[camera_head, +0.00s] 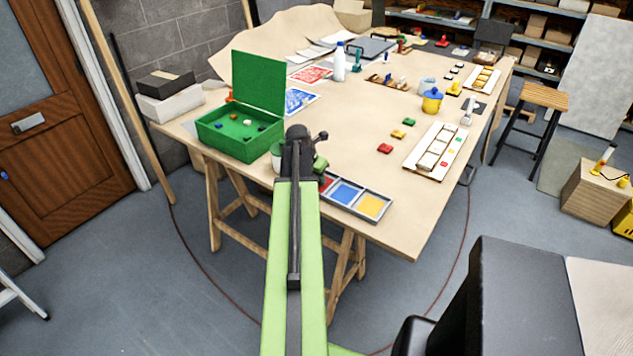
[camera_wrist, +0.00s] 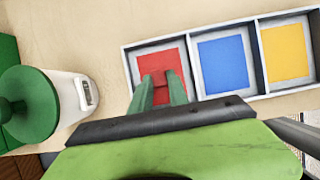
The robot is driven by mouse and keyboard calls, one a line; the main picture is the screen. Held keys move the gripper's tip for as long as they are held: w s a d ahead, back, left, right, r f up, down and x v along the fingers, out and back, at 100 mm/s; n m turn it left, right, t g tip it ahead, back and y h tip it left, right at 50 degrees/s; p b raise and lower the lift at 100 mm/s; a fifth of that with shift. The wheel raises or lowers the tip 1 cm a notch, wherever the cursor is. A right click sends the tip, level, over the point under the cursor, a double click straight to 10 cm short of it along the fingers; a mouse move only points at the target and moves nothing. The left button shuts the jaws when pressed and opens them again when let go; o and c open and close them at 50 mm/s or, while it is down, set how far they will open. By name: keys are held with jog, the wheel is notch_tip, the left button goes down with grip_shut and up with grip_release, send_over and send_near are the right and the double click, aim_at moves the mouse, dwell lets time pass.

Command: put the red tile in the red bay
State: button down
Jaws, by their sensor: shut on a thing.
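My gripper (camera_wrist: 161,88) is shut on a small red tile (camera_wrist: 160,79), which shows between its two green fingers in the wrist view. The tile is over the red bay (camera_wrist: 150,64), the left one of the sectioned tray; whether it touches the bay floor I cannot tell. The tray (camera_head: 352,208) lies at the near edge of the table in the head view, with a blue bay (camera_wrist: 222,64) and a yellow bay (camera_wrist: 286,51). In the head view my arm hides most of the gripper. Another red piece (camera_head: 385,148) lies on the table.
A yellow tile (camera_head: 397,134) and a green tile (camera_head: 409,121) lie farther back. A white panel (camera_head: 423,173) with pale tiles is at right. An open green box (camera_head: 228,144) stands left. A white container with a green lid (camera_wrist: 72,97) stands close left of my gripper.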

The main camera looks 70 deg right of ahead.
jog(key=c, duration=1.3)
grip_release()
jog(key=shift+f, duration=0.1)
jog(key=shift+r+p, duration=0.35)
jog(key=p+v, duration=1)
jog(key=v, duration=0.1)
jog(key=shift+a+r, duration=0.2)
jog(key=shift+r, duration=0.05)
